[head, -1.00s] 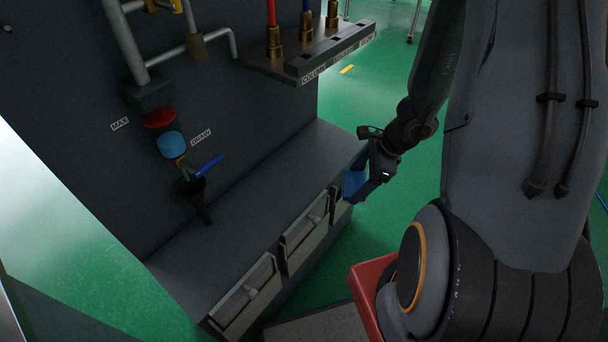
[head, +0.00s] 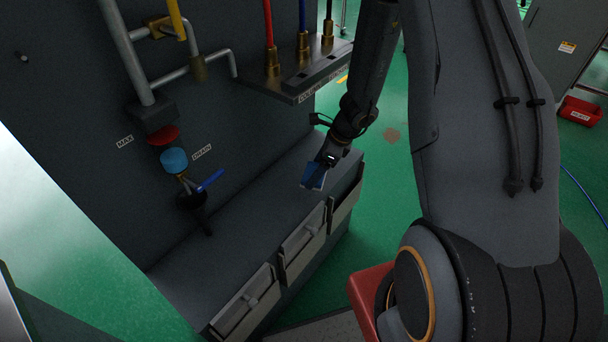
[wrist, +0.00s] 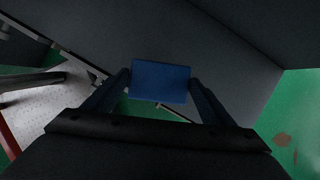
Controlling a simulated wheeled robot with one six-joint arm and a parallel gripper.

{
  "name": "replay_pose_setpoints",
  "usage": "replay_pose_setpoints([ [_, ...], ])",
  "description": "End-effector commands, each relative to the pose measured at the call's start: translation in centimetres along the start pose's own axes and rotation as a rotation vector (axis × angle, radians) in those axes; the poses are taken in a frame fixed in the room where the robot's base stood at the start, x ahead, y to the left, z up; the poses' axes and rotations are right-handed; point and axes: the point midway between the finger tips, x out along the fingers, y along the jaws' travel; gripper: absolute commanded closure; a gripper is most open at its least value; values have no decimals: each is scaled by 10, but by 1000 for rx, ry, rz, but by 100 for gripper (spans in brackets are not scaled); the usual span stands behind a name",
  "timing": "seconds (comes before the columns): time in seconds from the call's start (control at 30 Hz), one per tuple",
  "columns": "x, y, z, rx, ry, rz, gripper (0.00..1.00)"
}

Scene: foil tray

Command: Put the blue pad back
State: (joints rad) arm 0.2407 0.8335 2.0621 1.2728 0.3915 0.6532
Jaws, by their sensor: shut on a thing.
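The blue pad (head: 313,176) is a small flat block held in my gripper (head: 322,168), above the right end of the grey bench ledge near its front edge. In the wrist view the blue pad (wrist: 160,81) sits between the two fingertips of my gripper (wrist: 160,88), which is shut on it. The grey ledge lies behind the pad in that view. I cannot tell how high the pad is above the ledge.
A blue-handled drain valve (head: 208,181) and pipes stand at the wall. A shelf (head: 300,80) with coloured rods projects above. A red bin (head: 580,111) is far right.

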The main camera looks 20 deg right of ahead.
Motion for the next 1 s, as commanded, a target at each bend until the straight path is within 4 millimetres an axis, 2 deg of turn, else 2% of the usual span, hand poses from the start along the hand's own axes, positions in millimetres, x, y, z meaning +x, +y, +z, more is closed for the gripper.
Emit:
replay_pose_setpoints([
  [0.03,3,-4,11,-5,0,1,40],
  [0.2,16,-17,41,-4,0,1,40],
  [0.3,32,-16,32,4,2,3,40],
  [0.57,51,-17,24,1,1,1,40],
  [0.77,76,-16,13,2,2,2,40],
  [1.0,82,-19,15,0,0,-1,40],
])
